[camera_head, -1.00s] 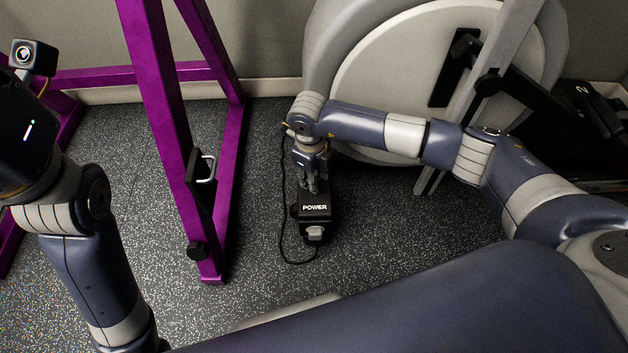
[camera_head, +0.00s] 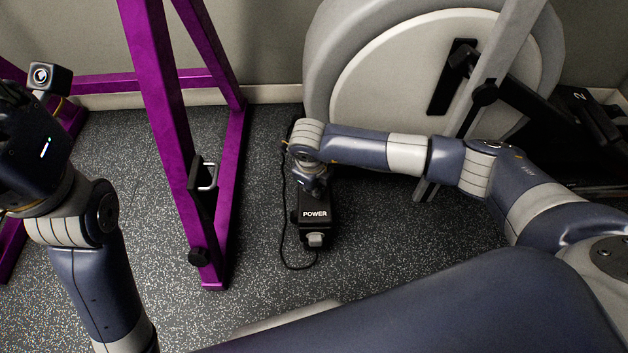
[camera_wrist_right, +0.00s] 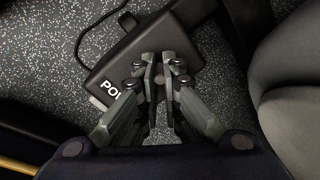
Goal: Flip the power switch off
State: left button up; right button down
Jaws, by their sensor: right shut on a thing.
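The power box (camera_head: 314,214) is a small black box marked POWER on the floor, with a grey piece at its near end. It also shows in the right wrist view (camera_wrist_right: 115,62), under the fingers. My right gripper (camera_head: 318,191) reaches down onto the far part of the box. In the wrist view its fingers (camera_wrist_right: 160,75) are close together over the box top, shut on the small switch lever (camera_wrist_right: 160,84), which they mostly hide. The lever's position cannot be made out. My left wrist is at the left edge of the head view; its fingers are out of view.
A purple steel frame (camera_head: 162,120) stands left of the box. A large grey machine with a round housing (camera_head: 385,80) stands behind and to the right. A thin black cable (camera_head: 284,225) loops along the box's left side.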

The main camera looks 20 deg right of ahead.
jog(key=t, duration=0.1)
jog(key=s+t+h, duration=0.1)
jog(key=shift+s+a+f+t, duration=0.1)
jog(key=shift+s+f+t, duration=0.1)
jog(key=shift+f+t, duration=0.15)
jog(key=shift+t, duration=0.35)
jog(key=c, duration=1.7)
grip_release()
jog(key=shift+s+r, duration=0.15)
jog(key=shift+v, duration=3.95)
jog(key=shift+a, duration=0.1)
